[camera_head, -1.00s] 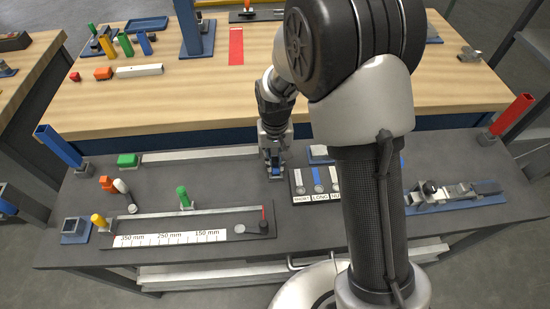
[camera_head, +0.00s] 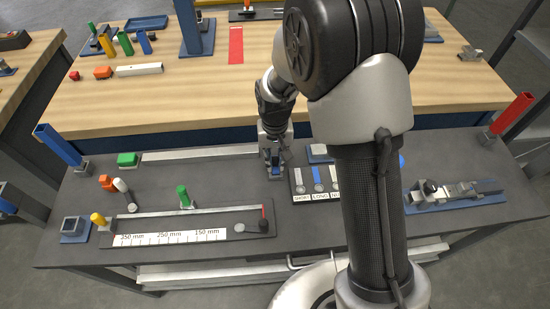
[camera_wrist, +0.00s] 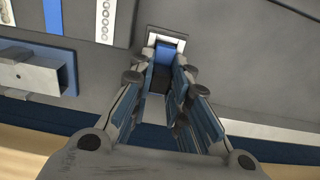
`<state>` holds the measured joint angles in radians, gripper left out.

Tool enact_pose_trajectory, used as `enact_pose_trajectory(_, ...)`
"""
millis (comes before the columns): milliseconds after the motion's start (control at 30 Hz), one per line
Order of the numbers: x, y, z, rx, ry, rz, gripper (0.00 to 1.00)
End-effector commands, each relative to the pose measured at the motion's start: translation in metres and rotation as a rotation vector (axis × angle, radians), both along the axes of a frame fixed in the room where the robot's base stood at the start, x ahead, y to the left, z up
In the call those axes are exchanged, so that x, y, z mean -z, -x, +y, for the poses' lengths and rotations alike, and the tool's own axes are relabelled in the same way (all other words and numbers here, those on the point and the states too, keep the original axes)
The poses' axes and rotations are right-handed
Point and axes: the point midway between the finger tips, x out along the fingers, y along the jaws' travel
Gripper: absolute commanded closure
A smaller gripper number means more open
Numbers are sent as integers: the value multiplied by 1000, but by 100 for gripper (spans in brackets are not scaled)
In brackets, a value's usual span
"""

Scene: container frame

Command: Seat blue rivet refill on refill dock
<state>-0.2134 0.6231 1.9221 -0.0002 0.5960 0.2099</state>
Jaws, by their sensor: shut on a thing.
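My gripper (camera_head: 273,168) points down at the grey bench, left of the labelled panel. In the wrist view its two fingers (camera_wrist: 168,70) are closed around a blue piece (camera_wrist: 171,47), which I take for the blue rivet refill. A pale, square-rimmed piece (camera_wrist: 153,38) frames its far end, close to the fingertips. I cannot tell whether this rim is the refill dock or part of the held thing, or whether the blue piece is fully down. The fingers hide most of the piece, and it is barely visible in the head view.
The labelled panel (camera_head: 298,198) lies just right of the gripper. A grey square tube on a blue plate (camera_wrist: 40,75) is close by in the wrist view. A ruler fixture (camera_head: 180,238) lies left, and a clamp fixture (camera_head: 455,195) right. Bare bench surrounds the gripper's left side.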

Motion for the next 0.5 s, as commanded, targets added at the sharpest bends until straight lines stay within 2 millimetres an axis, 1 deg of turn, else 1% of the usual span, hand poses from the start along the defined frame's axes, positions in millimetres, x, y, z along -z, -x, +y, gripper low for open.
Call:
enact_pose_trajectory(367,6,0,0,0,0,0,100)
enact_pose_trajectory(400,6,0,0,0,0,0,82)
enact_pose_trajectory(500,6,0,0,0,0,0,75)
